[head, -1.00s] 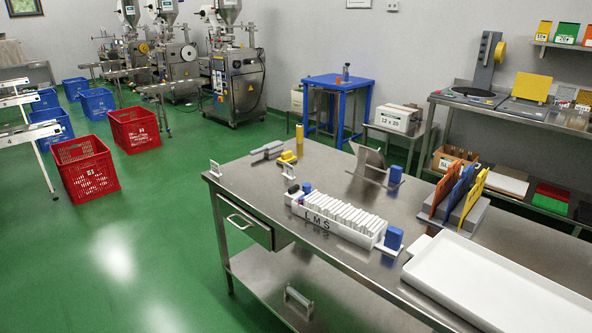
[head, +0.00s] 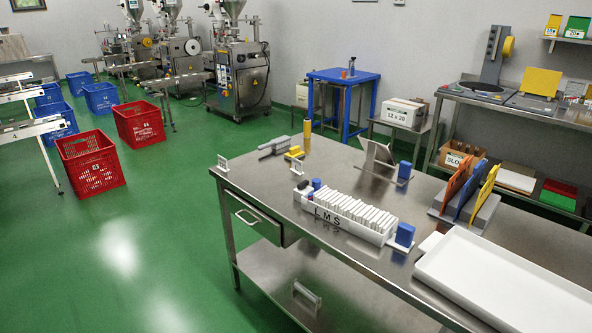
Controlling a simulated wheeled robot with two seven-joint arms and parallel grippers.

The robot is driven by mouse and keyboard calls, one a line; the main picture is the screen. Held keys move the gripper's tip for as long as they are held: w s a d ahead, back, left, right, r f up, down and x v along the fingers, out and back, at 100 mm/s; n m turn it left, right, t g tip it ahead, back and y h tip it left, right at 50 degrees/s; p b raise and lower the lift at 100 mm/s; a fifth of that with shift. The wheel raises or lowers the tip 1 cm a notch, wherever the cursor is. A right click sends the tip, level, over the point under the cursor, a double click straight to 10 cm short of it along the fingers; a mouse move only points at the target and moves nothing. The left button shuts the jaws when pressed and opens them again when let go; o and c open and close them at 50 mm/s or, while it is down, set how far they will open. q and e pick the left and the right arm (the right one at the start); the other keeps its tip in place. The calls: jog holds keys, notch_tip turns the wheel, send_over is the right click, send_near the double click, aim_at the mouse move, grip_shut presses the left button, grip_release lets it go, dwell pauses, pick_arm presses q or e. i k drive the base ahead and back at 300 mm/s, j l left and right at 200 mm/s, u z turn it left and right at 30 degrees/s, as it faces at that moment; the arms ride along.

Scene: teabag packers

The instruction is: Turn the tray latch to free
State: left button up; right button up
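No tray latch can be made out for certain. A long white tray (head: 490,285) lies at the right front of the steel table. A white rack marked L M S (head: 345,228) holds a row of white packets in the middle. A blue block (head: 404,235) stands on a small white plate at the rack's right end. Another blue block (head: 404,171) stands beside a tilted metal plate (head: 378,154) farther back. Neither of my grippers is in view.
The steel table (head: 300,265) has a drawer (head: 252,217) at its left end. A grey holder with orange, blue and yellow panels (head: 470,195) stands near the right. Red crates (head: 90,165) stand on the green floor at left. The floor before the table is clear.

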aim_at(300, 186)
jog(key=i+l, duration=0.15)
jog(key=i, duration=0.85)
jog(key=j+z, duration=0.25)
